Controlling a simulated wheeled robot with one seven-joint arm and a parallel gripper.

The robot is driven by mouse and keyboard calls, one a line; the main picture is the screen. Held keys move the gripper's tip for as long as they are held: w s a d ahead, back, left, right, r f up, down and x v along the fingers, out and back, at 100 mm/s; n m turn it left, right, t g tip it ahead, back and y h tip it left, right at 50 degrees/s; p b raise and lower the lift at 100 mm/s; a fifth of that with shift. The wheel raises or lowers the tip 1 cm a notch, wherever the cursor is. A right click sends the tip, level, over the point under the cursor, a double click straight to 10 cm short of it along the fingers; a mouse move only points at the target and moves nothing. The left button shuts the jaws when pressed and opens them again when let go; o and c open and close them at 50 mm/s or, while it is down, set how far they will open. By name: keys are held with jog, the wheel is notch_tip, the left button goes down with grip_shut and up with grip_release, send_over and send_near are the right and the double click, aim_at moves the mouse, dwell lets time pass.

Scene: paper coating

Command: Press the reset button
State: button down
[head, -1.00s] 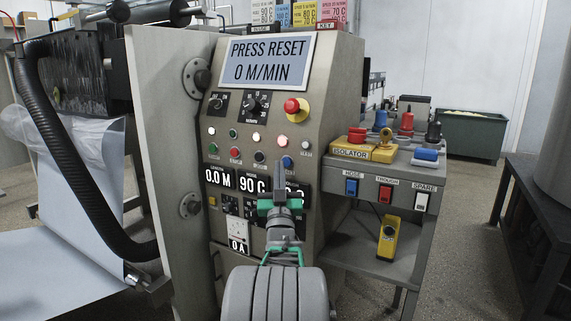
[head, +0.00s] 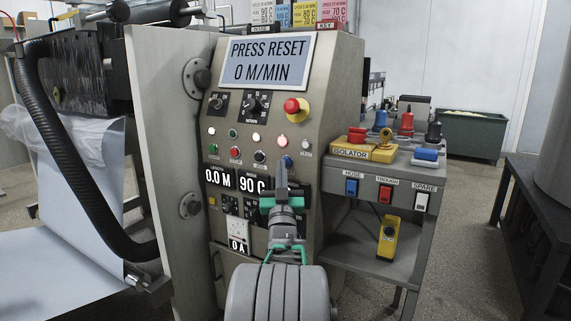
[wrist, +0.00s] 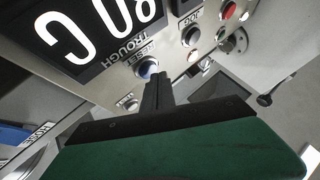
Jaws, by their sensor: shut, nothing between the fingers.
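The reset button (head: 289,161) is a small blue round button at the lower right of the panel's button rows in the head view. In the wrist view it shows blue in a metal ring (wrist: 147,68), beside the label RESET. My gripper (head: 281,166) is shut and empty, its fingertips pointing at the panel just beside the blue button. In the wrist view the dark fingertips (wrist: 157,78) are very close to the button's edge. I cannot tell whether they touch it. The panel screen (head: 268,61) reads PRESS RESET, 0 M/MIN.
A red emergency knob (head: 292,106) on a yellow base sits higher on the panel (head: 325,60). Several other buttons and lamps surround the reset button. Number displays (head: 251,184) lie just below. A side shelf (head: 345,254) with an isolator box (head: 352,153) stands on the right.

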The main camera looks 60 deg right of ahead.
jog(key=shift+d, duration=0.25)
dwell(0.5)
jog(key=shift+a, duration=0.8)
jog(key=a, duration=0.3)
jog(key=a+p, duration=0.1)
jog(key=a, duration=0.1)
jog(key=shift+s, duration=0.25)
